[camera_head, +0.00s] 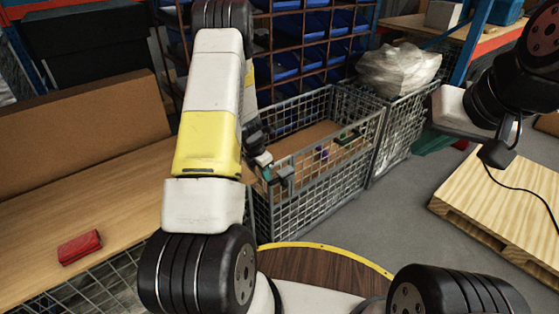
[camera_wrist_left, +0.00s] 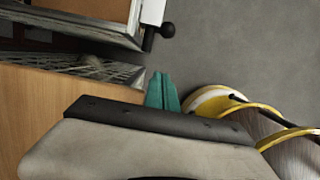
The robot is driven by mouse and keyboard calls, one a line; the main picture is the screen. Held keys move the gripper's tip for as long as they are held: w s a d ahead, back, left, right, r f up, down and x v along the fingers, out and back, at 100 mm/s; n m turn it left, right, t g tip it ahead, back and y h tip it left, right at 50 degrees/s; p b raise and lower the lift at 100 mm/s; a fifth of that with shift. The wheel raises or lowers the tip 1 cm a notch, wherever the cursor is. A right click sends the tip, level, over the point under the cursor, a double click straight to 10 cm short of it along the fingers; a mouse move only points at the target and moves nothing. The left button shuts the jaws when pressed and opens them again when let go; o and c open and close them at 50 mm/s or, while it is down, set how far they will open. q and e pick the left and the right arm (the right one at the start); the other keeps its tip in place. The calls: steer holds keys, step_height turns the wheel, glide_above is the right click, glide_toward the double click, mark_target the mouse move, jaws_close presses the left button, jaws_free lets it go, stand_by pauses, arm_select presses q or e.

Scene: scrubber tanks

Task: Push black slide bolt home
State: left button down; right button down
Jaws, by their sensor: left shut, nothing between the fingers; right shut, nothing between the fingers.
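The black slide bolt (camera_wrist_left: 149,39) with its round knob (camera_wrist_left: 168,30) shows in the left wrist view, at the corner of a white plate on the mesh crate. In the head view I cannot make the bolt out clearly. My left gripper (camera_wrist_left: 163,91) shows as teal fingertips, shut and empty, below the bolt in the left wrist view. A visible gap in the picture separates the fingertips from the bolt; the depth is hard to judge. In the head view the left gripper (camera_head: 268,174) is beside the crate's near left corner, partly hidden by my arm. My right gripper is out of view.
The wire mesh crate (camera_head: 313,190) holds small items. A wooden bench (camera_head: 105,215) with a red object (camera_head: 79,247) lies at left. A second crate with a plastic-wrapped bundle (camera_head: 398,69) stands behind. A wooden pallet (camera_head: 500,210) lies right; grey floor between is clear.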

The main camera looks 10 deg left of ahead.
mark_target(288, 176)
arm_select(q)
steer(key=shift+w+d+f, duration=0.6)
steer(key=shift+w+f, duration=0.2)
steer(key=shift+f, duration=0.5)
steer(key=shift+w+d+f, duration=0.6)
steer(key=shift+w+f, duration=0.15)
steer(key=shift+f, duration=0.6)
steer(key=shift+w+d+f, duration=0.6)
steer(key=shift+w+f, duration=0.2)
steer(key=shift+f, duration=0.5)
steer(key=w+d, duration=0.1)
steer(key=w, duration=0.1)
steer(key=w+d, duration=0.1)
steer(key=d, duration=0.1)
steer(key=shift+w, duration=0.35)
steer(key=shift+w+d, duration=0.2)
steer(key=shift+w, duration=0.1)
steer(key=shift+r, duration=0.1)
